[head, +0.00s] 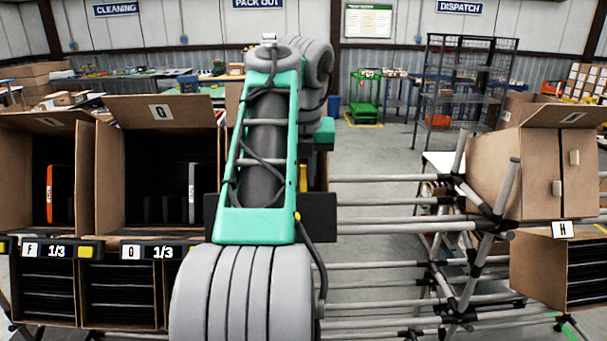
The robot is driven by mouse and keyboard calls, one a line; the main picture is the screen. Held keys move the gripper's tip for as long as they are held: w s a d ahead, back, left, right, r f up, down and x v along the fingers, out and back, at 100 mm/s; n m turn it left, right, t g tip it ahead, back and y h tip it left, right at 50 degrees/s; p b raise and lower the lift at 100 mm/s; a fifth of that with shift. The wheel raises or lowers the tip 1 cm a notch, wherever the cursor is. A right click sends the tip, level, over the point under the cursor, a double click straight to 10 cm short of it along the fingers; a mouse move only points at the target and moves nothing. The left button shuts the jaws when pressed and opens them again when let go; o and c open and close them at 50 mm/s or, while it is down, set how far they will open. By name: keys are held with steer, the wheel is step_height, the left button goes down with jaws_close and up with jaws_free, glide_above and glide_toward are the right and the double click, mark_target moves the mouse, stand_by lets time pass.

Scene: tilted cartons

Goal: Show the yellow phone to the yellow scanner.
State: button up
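My own arm fills the middle of the head view and hides what lies behind it. My gripper is not visible. A narrow yellow strip (304,177) shows just right of the arm; I cannot tell whether it is the yellow phone or another thing. I cannot make out a yellow scanner. An orange-edged phone-like item (50,193) stands upright in the open carton at the far left. A grey-edged one (192,193) stands upright in carton G (160,98).
Labels F (45,251) and G (148,252), each reading 1/3, sit below the left cartons, with yellow squares beside them. A tilted carton (535,170) stands on a pipe rack (400,228) at right, above label H (563,229). Open floor lies behind the rack.

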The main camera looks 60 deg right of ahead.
jaws_close()
stand_by(0.5)
stand_by(0.3)
steer(key=shift+r, duration=0.1)
steer(key=d+r+p, duration=0.1)
steer(key=r+p, duration=0.1)
steer(key=p, duration=0.1)
steer(key=w+d+r+p, duration=0.1)
steer(key=r+p, duration=0.1)
steer(key=d+r+p, duration=0.1)
steer(key=r+p, duration=0.2)
steer(key=shift+w+d+p, duration=0.1)
steer(key=shift+w+p, duration=0.2)
steer(key=shift+w+d+r+p, duration=0.15)
steer(key=shift+d+r+p, duration=0.2)
steer(key=shift+r, duration=0.2)
steer(key=shift+w+d+r+p, duration=0.15)
steer(key=shift+d+r+p, duration=0.15)
steer(key=shift+r, duration=0.2)
steer(key=shift+r, duration=0.15)
